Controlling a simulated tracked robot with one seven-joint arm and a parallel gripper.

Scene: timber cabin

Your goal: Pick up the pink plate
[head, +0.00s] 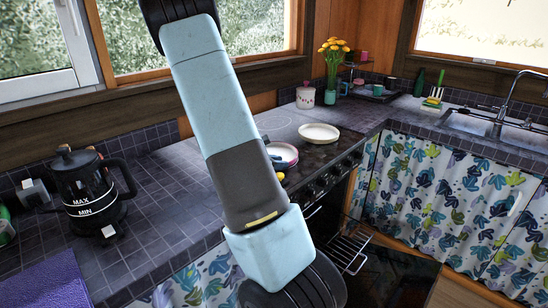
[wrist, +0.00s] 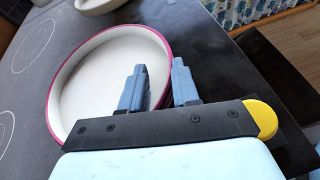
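The pink plate (wrist: 92,80) is white inside with a pink rim and lies on the dark stove top in the wrist view. In the head view the plate (head: 286,151) is partly hidden behind my arm. My gripper (wrist: 160,80) is open at the plate's right edge. One blue finger is over the inside of the plate and the other is outside the rim, so the rim runs between them. Whether either finger touches the plate, I cannot tell. In the head view only a bit of the gripper (head: 276,161) shows beside my arm.
A second, cream plate (head: 319,132) stands on the stove (head: 330,152) behind and to the right. A black kettle (head: 90,185) stands on the tiled counter at left. A flower vase (head: 331,92), a pink-white jar (head: 305,97) and a sink (head: 485,124) are farther back.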

